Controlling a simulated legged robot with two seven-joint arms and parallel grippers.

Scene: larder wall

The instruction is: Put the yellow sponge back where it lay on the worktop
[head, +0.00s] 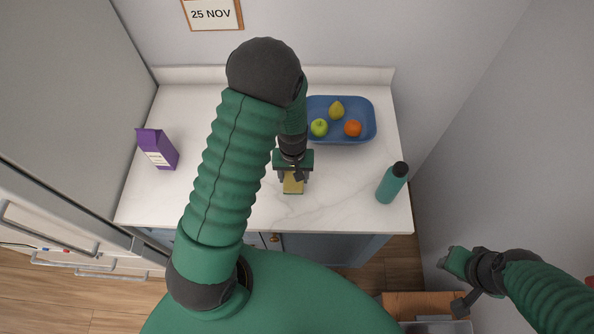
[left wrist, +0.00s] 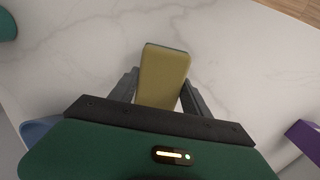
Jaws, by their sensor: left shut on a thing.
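The yellow sponge (head: 293,186) is at the middle of the white worktop (head: 340,205) in the head view. My left gripper (head: 293,177) is shut on it from above, and the arm hides part of the worktop behind. In the left wrist view the sponge (left wrist: 163,75) sits between the two dark fingers of the left gripper (left wrist: 160,95). I cannot tell whether the sponge touches the worktop. My right gripper (head: 452,283) is at the lower right, away from the worktop; its jaw state is unclear.
A blue tray (head: 368,135) with a pear, a green apple and an orange stands at the back right. A teal bottle (head: 391,185) stands on the right, and a purple carton (head: 158,148) on the left. The worktop around the sponge is clear.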

